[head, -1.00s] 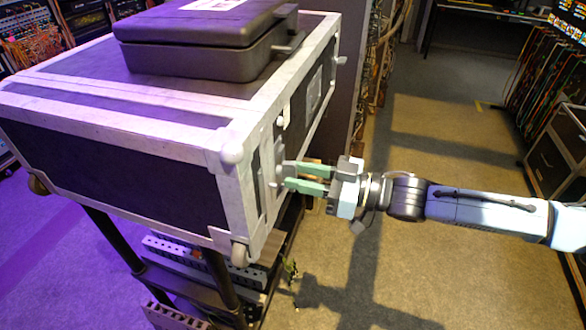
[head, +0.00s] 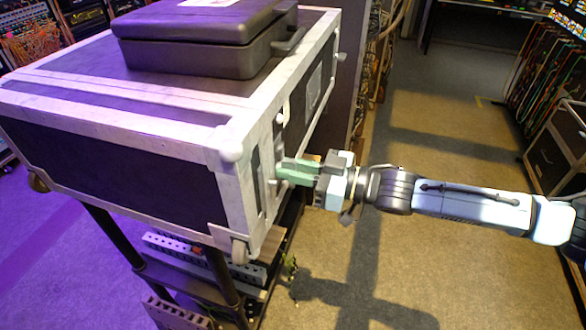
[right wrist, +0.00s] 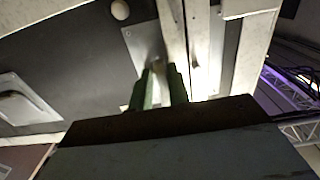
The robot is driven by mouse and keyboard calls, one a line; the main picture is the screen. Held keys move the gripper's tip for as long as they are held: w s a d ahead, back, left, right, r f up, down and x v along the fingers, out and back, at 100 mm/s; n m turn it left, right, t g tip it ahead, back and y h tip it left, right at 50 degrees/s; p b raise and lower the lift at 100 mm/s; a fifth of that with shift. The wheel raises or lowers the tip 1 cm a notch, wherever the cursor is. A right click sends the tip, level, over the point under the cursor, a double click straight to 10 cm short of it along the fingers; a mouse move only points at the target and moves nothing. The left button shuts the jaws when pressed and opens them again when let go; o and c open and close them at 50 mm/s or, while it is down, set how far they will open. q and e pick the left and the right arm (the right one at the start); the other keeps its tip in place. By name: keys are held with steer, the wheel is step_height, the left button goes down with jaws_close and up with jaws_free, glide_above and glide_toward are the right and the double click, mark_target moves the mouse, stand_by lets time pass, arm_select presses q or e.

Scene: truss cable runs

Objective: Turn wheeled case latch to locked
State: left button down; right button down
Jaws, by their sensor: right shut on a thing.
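The wheeled case (head: 110,180) is dark with pale metal edges and stands on a dark rack. Its latch (head: 280,165) is on the end face on the right, largely hidden by my fingers. In the right wrist view a metal latch plate (right wrist: 143,48) lies on the dark panel beside the pale edge strips. My right gripper (head: 284,171) has green fingers and meets the case at the latch. Its fingers (right wrist: 160,86) are close together, shut on the latch, whose gripped part is mostly hidden. I cannot tell the latch's exact angle. My left gripper is not in view.
A black hard case (head: 190,45) lies on top of the wheeled case. The rack's perforated rails (head: 185,250) show below. Cable racks (head: 545,75) stand at the far right. The floor (head: 440,130) right of the case is open.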

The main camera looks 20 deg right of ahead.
steer(key=shift+s+a+f+n, duration=0.1)
steer(key=shift+s+a+n, duration=0.05)
steer(key=shift+s+n, duration=0.15)
steer(key=n+p, duration=0.1)
steer(key=n, duration=0.3)
steer(key=shift+f+n, duration=0.1)
steer(key=shift+n, duration=0.2)
steer(key=n, duration=0.9)
steer(key=shift+n+b, duration=0.4)
steer(key=shift+n, duration=1.4)
steer(key=c, duration=1.5)
jaws_free()
steer(key=shift+w, duration=0.1)
steer(key=shift+r, duration=0.2)
